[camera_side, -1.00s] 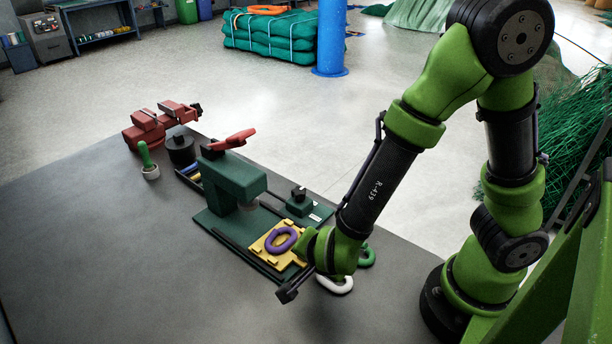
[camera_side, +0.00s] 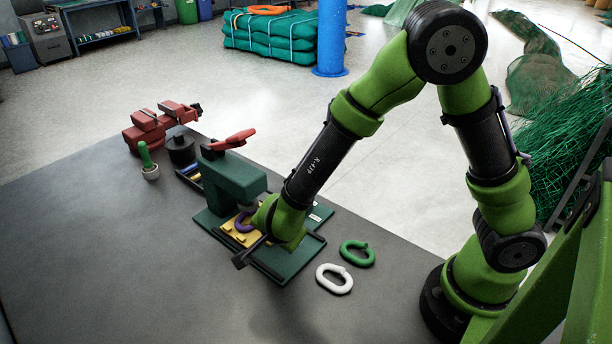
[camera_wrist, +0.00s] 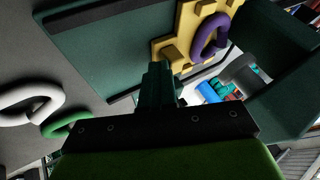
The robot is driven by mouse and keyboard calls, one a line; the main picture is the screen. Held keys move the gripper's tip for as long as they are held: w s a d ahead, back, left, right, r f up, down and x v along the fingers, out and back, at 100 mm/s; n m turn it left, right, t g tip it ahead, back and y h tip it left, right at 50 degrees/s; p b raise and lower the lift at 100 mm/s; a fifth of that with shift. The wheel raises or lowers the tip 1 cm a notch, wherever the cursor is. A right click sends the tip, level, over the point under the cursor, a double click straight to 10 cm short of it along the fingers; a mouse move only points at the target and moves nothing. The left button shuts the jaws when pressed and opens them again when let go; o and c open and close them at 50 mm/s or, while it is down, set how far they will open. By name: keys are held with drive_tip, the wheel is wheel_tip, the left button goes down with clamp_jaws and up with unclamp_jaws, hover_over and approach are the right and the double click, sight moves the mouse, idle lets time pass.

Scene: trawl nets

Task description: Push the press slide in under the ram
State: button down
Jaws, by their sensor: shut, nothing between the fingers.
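The press slide is a yellow plate (camera_side: 231,236) on the green press base (camera_side: 287,268), partly beneath the overhanging head of the green press (camera_side: 232,178). A purple link (camera_side: 243,223) lies on the slide. In the wrist view the slide (camera_wrist: 172,50) and the purple link (camera_wrist: 205,40) are beyond my fingers. My gripper (camera_wrist: 158,72) is shut and empty, its tips at the slide's near edge; they look touching or very close. In the side view my wrist hides the fingertips and part of the slide. The ram's face is mostly hidden.
A white link (camera_side: 334,279) and a green link (camera_side: 357,253) lie on the grey table to the right of the base. A red vise (camera_side: 150,130), a cactus (camera_side: 147,160) and a black round object (camera_side: 181,149) stand at the back left. The front table is clear.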

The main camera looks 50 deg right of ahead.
drive_tip(key=shift+w+d, duration=0.1)
drive_tip(key=shift+w, duration=0.2)
